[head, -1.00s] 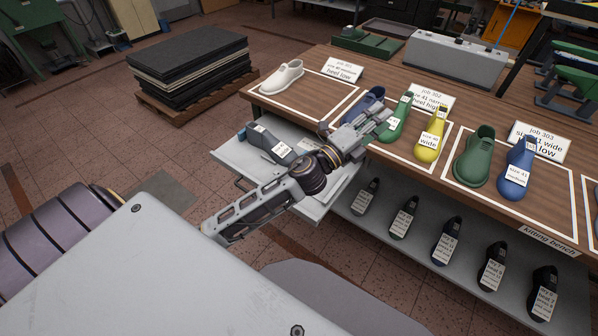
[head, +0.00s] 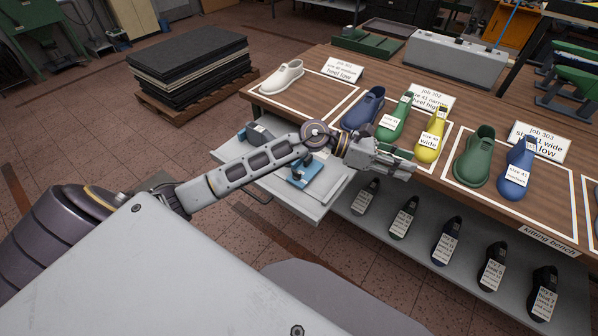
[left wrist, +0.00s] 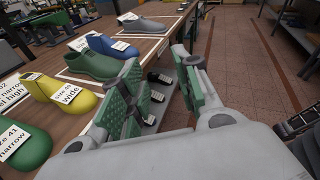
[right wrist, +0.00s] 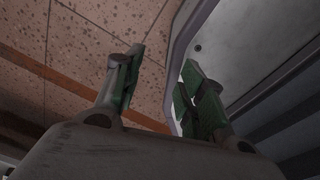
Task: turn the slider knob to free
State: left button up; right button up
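No knob can be made out. A blue device (head: 305,172) with pale parts lies in the open grey drawer (head: 318,211), and any knob on it is too small to tell. My left forearm passes over the drawer and hides part of it. My left gripper (head: 408,162) is at the bench's front edge, right of the drawer and near the yellow last (head: 430,140). The left wrist view shows its green-padded fingers (left wrist: 158,92) apart with nothing between them. My right gripper (right wrist: 160,82) is open and empty in the right wrist view, and out of the head view.
Several shoe lasts, including a green one (head: 474,160) and a blue one (head: 517,172), stand on the kitting bench (head: 447,184) with job cards. Dark lasts stand on the shelf below (head: 415,243).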

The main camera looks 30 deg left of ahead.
pick_arm(q)
jog(key=w+a+f+m+g+y, duration=0.1)
jog(key=a+f+m+g+y, duration=0.3)
jog(key=a+f+y, duration=0.65)
jog(key=a+r+m+g+y, duration=0.1)
jog(key=a+y, duration=0.3)
jog(key=a, duration=1.5)
jog(key=shift+w+a+m+y, duration=0.25)
jog(key=shift+a+m+y, duration=0.1)
jog(key=shift+m, duration=0.35)
pick_arm(e)
jog(key=shift+s, duration=0.3)
jog(key=shift+w, duration=0.1)
